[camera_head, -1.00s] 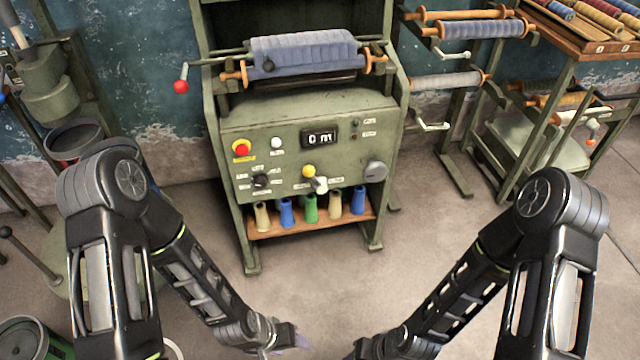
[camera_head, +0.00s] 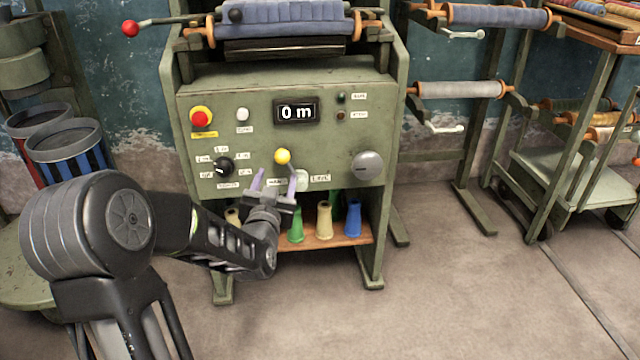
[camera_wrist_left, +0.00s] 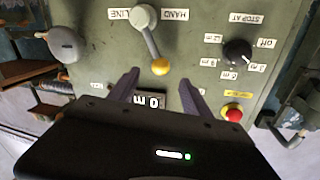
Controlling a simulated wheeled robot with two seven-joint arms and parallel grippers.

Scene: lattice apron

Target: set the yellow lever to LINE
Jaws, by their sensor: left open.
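The yellow lever's ball knob (camera_head: 282,156) is on the front of the green machine panel. Its grey arm rises from a pale pivot and leans left, toward the HAND label side; the LINE label (camera_head: 320,178) is right of the pivot. My left gripper (camera_head: 275,178) is open and empty in front of the panel, just below the knob in the head view. In the left wrist view, which is upside down, the knob (camera_wrist_left: 160,67) shows just beyond the gap between the fingertips (camera_wrist_left: 158,78), with no contact visible. My right gripper is out of view.
A black selector (camera_head: 223,166) and a red button (camera_head: 201,117) are left of the lever. A grey round knob (camera_head: 367,166) is to the right. The display (camera_head: 296,112) reads 0 m. Thread cones (camera_head: 324,220) stand on the shelf below.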

